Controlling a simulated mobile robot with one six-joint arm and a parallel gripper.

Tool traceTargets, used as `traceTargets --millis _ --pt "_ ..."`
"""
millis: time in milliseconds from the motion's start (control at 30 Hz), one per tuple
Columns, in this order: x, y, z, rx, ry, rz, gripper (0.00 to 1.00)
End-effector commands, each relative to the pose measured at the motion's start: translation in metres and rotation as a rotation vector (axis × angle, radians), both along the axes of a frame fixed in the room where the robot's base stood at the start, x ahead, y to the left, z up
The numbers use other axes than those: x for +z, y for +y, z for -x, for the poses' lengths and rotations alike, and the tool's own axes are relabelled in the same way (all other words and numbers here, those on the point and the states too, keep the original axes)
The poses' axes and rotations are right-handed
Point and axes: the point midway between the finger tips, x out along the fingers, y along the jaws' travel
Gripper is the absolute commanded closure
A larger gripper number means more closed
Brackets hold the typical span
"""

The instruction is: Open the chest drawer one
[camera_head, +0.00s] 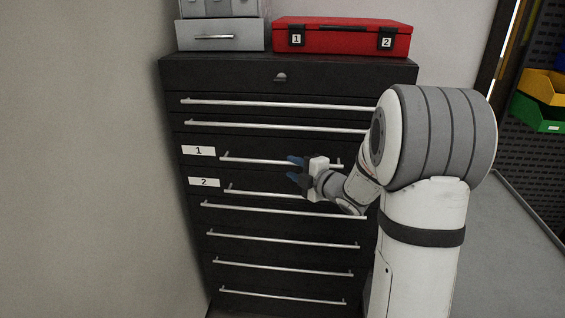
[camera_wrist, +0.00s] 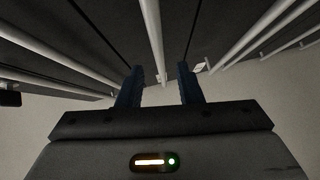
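A black drawer chest (camera_head: 270,72) stands against the wall. Drawer one, marked by a white label "1" (camera_head: 198,151), looks shut; its long silver bar handle (camera_head: 255,159) runs across its front. My gripper (camera_head: 294,168) is in front of the chest, its blue fingertips near the right part of this handle. In the wrist view my gripper (camera_wrist: 160,70) is open, with a silver bar (camera_wrist: 150,25) running between the two fingers in the picture. The fingers do not visibly close on it. I cannot tell the exact depth gap to the bar.
Drawer two, labelled "2" (camera_head: 204,182), lies just below, with its own bar handle (camera_head: 260,192). More barred drawers are above and below. A red case (camera_head: 345,42) and grey drawer box (camera_head: 220,42) sit on top. A wall (camera_head: 80,160) stands close at left.

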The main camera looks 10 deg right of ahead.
Motion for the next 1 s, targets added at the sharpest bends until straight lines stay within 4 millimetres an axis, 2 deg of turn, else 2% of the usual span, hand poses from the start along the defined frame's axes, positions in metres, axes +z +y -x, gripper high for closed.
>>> traceTargets --millis 100,300,700,1000 --pt "-0.002 0.011 -0.019 0.002 0.002 0.0 0.67" --pt "-0.006 0.022 -0.042 -0.001 0.002 -0.001 0.67" --pt "-0.008 0.026 -0.049 -0.001 0.002 -0.001 0.68" --pt "-0.008 0.027 -0.049 -0.001 0.002 -0.001 0.93"
